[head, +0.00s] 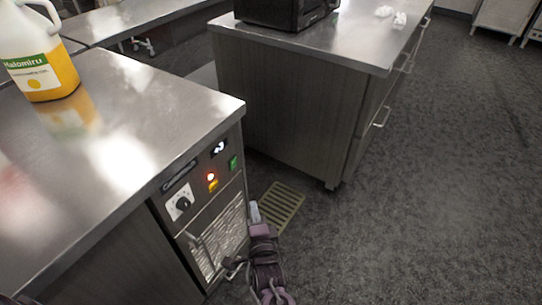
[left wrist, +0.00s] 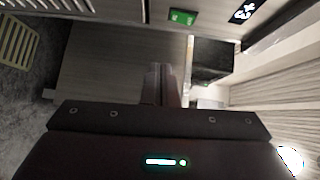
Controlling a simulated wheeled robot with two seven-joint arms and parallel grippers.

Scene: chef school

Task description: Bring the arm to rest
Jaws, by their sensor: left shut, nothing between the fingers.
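The unit's panel carries a dark knob (head: 182,203), a lit red lamp (head: 211,177) and a green switch (head: 233,162). The green switch also shows in the left wrist view (left wrist: 183,17), beyond the fingertips. My right gripper is in neither view.
A jug of yellow liquid (head: 40,60) stands on the counter. A second cabinet (head: 290,105) with a black appliance (head: 285,10) on top stands behind. A yellowish floor grate (head: 281,203) lies between the units. Dark floor (head: 430,180) at the right is clear.

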